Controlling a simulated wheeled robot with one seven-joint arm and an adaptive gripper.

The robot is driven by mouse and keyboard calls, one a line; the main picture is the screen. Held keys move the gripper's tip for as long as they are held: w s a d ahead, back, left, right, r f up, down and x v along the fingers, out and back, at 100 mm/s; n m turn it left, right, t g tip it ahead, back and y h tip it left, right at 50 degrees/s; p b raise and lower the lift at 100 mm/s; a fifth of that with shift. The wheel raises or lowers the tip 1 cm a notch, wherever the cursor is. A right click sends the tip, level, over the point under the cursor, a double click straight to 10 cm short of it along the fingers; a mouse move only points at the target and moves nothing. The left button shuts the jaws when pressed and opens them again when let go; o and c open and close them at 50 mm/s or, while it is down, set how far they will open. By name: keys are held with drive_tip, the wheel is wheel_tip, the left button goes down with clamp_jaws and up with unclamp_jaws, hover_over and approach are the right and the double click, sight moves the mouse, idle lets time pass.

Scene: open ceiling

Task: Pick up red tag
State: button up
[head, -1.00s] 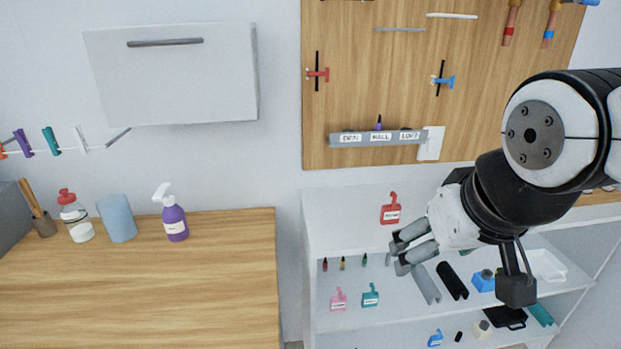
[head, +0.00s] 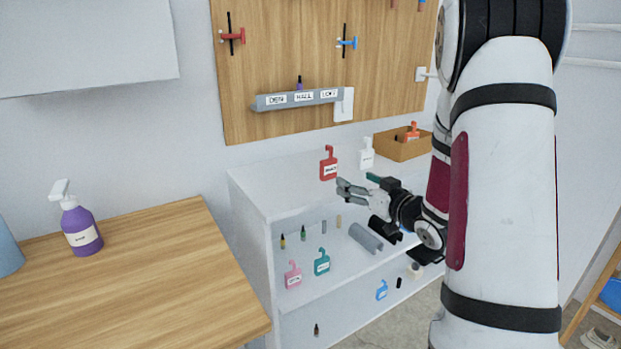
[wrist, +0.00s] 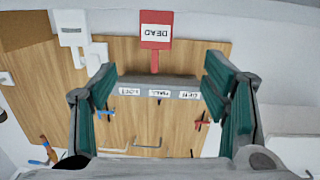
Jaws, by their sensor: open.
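The red tag (head: 328,164) stands upright on the top of the white shelf unit, its hook pointing up. In the wrist view the red tag (wrist: 156,24) shows upside down with dark lettering, centred just beyond the fingertips. My gripper (head: 342,189) is close to the red tag, at its lower right in the head view. In the wrist view my gripper (wrist: 160,78) has its two green-padded fingers spread wide, with nothing held between them. The gap between fingers and tag is hard to judge.
A white tag (head: 367,154) and a wooden tray (head: 396,149) stand to the right on the unit's top. A labelled grey rail (head: 295,99) is on the pegboard behind. Pink (head: 293,276) and teal (head: 322,263) tags sit on the shelf below. A wooden counter (head: 130,300) is at left.

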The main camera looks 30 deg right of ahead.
drive_tip(key=f+y, duration=0.1)
drive_tip(key=f, duration=0.1)
drive_tip(key=b, duration=0.1)
approach(330, 167)
drive_tip(key=shift+t, duration=0.4)
drive_tip(key=w, duration=0.2)
drive_tip(key=w+f, duration=0.1)
drive_tip(key=w, duration=0.1)
drive_tip(key=shift+a, duration=0.3)
drive_tip(key=shift+w+d+r, duration=0.1)
drive_tip(key=shift+w, duration=1.25)
drive_tip(key=shift+w+d, duration=0.1)
drive_tip(key=shift+w, duration=1.3)
drive_tip(key=c, duration=1.3)
